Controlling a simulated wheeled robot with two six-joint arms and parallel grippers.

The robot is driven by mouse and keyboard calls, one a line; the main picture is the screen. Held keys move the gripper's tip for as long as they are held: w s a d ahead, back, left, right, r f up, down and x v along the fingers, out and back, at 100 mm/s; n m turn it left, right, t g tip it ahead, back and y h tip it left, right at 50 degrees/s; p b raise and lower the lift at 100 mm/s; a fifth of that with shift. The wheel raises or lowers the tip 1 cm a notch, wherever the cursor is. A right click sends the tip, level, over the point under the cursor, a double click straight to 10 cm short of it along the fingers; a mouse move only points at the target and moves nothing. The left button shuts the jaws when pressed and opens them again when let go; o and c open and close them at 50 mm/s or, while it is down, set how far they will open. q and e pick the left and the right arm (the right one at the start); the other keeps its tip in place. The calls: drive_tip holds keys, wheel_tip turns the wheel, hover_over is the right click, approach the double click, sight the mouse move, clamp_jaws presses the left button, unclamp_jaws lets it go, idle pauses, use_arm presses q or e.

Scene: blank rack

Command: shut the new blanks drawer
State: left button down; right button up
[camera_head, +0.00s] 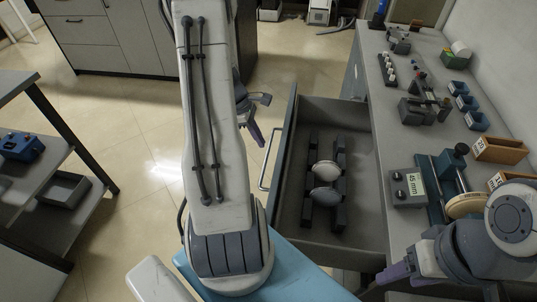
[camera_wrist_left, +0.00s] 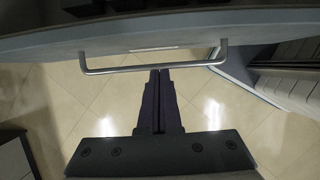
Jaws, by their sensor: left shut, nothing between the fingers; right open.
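The drawer (camera_head: 365,228) stands pulled out from the bench, with two dark rails inside and two round blanks, one pale (camera_head: 326,168) and one grey (camera_head: 326,196), resting on them. Its bar handle (camera_head: 269,158) is on the left-facing front and also shows in the left wrist view (camera_wrist_left: 110,70). My left gripper (camera_head: 258,138) is shut and empty beside the drawer front. In the left wrist view its fingertips (camera_wrist_left: 160,72) are close to the handle bar; I cannot tell whether they touch it. My right gripper (camera_head: 390,275) is open over the near bench end, partly hidden by its arm.
The bench (camera_head: 397,155) holds a gauge reading in mm (camera_head: 408,187), a teal fixture with a wooden disc (camera_head: 466,205), blue bins (camera_head: 468,103) and wooden boxes (camera_head: 499,150). A shelf (camera_head: 70,215) stands at the left. Tiled floor left of the drawer is clear.

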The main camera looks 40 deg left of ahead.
use_arm(q)
drive_tip(key=b+x, duration=0.1)
drive_tip(key=x, duration=0.8)
drive_tip(key=shift+f, duration=0.2)
drive_tip(key=shift+d, duration=0.2)
